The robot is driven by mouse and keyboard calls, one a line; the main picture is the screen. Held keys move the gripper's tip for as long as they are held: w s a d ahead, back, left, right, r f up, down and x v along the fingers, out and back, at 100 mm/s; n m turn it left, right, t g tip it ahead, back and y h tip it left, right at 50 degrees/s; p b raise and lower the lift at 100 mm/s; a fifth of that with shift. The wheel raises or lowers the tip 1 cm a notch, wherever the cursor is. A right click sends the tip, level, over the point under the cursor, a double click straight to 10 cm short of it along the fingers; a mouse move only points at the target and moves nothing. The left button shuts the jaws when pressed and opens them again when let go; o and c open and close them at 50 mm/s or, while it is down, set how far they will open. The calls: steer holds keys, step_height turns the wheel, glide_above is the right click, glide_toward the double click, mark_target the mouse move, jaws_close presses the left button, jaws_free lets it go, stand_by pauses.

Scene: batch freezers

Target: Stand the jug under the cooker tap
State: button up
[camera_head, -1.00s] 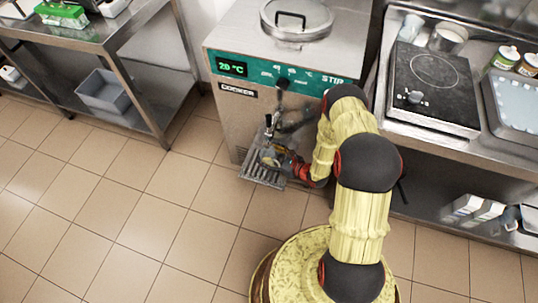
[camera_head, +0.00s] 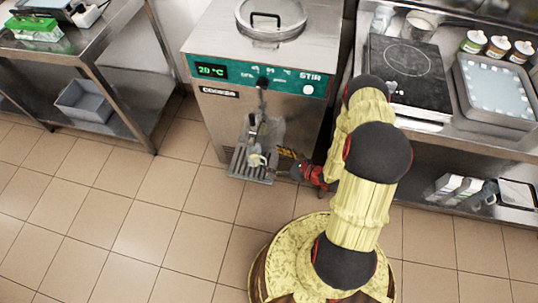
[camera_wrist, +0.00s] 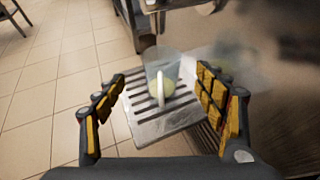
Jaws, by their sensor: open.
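The clear jug (camera_head: 257,158), with something pale yellow in its bottom, stands on the slatted drip tray (camera_head: 236,166) at the front of the cooker (camera_head: 214,112). The cooker's tap (camera_head: 252,126) is just above and behind it. In the wrist view the jug (camera_wrist: 169,68) looks upright on the tray (camera_wrist: 150,128), its pale handle toward me. My gripper (camera_head: 284,165) is open, to the right of the jug in the head view. In the wrist view the spread fingers (camera_wrist: 160,105) are short of the jug, with a gap between.
A hot plate (camera_head: 408,72) and a metal tray (camera_head: 495,90) are on the counter to the right. A steel table (camera_head: 100,40) with a grey bin (camera_head: 84,102) on its lower shelf stands at the left. The tiled floor (camera_head: 130,215) between is clear.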

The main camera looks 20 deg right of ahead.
steer(key=s+a+r+n+g+y, duration=0.1)
steer(key=a+r+n+g, duration=0.3)
steer(key=r, duration=0.6)
steer(key=a+r+n+g+y, duration=0.15)
steer(key=a+r+n, duration=0.25)
steer(key=r+n, duration=0.5)
steer(key=s+a+r+n+g+y, duration=0.1)
steer(key=a+r+n+g, duration=0.3)
steer(key=r, duration=0.8)
steer(key=s+d+r+n+t+h, duration=0.2)
steer(key=s+r+n+h, duration=0.3)
steer(key=s+r, duration=0.4)
steer(key=s+d+r+n+t+h, duration=0.1)
steer(key=s+d+r+n+h, duration=0.2)
steer(key=r, duration=0.9)
steer(key=s+n+h, duration=0.2)
steer(key=s+n, duration=0.2)
steer(key=s, duration=0.2)
steer(key=shift+s+d+r+n+t+h, duration=0.25)
steer(key=shift+n+t+h, duration=0.05)
steer(key=shift+t+h, duration=0.05)
